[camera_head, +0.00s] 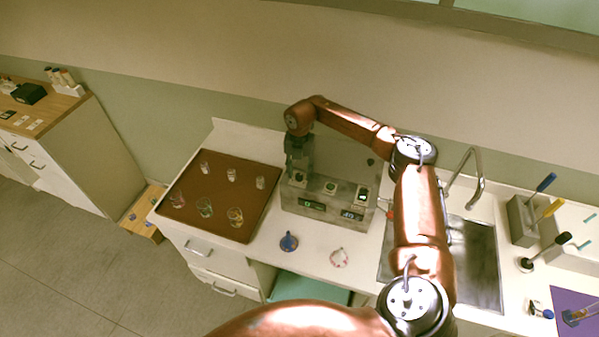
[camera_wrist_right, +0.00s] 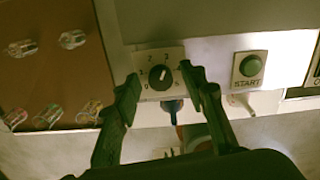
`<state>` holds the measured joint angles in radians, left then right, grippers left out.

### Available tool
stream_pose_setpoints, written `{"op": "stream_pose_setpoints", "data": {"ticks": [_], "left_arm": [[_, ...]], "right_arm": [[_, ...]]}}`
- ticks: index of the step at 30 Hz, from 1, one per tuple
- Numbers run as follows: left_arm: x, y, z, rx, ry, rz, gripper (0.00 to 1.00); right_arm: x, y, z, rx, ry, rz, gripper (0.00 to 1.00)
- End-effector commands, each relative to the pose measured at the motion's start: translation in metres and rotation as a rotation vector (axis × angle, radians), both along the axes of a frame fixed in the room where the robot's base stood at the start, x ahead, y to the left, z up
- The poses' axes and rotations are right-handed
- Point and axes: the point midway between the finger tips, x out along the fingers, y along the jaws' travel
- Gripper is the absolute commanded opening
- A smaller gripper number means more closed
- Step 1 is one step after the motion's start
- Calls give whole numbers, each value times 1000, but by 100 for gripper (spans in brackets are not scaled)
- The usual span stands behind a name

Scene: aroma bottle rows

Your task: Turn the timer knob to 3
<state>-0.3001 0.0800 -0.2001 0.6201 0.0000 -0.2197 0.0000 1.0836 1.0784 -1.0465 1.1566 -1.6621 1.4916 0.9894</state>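The timer knob (camera_wrist_right: 161,77) is a dark round dial on a pale square plate with numbers around it, at upper middle in the wrist view. Its light pointer mark leans up and slightly right, near the 3. My right gripper (camera_wrist_right: 159,84) is open, with one finger on each side of the knob and visible gaps between. In the head view my right gripper (camera_head: 298,168) is over the left end of the grey machine (camera_head: 327,214), and hides the knob there. My left gripper is not in view.
A green START button (camera_wrist_right: 250,65) is right of the knob. A brown tray (camera_head: 219,181) with several small glasses stands left of the machine. A blue-topped flask (camera_head: 289,242) and a pale one (camera_head: 339,258) stand in front. A sink (camera_head: 477,265) is at right.

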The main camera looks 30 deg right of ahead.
Motion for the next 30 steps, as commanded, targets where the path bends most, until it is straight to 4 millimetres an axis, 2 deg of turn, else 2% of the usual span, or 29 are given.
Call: {"op": "stream_pose_setpoints", "data": {"ticks": [5, 15, 21, 25, 30], "left_arm": [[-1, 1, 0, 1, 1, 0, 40], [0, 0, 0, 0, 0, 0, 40], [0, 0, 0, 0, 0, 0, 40], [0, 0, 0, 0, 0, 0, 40], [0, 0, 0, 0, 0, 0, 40]], "right_arm": [[1, 0, 10, 1, -2, 0, 39], [1, 0, 77, 0, -4, 0, 39], [0, 0, 108, 0, -1, 0, 39], [0, 0, 118, -1, -1, 0, 39], [0, -1, 120, 0, 0, 0, 39]]}}
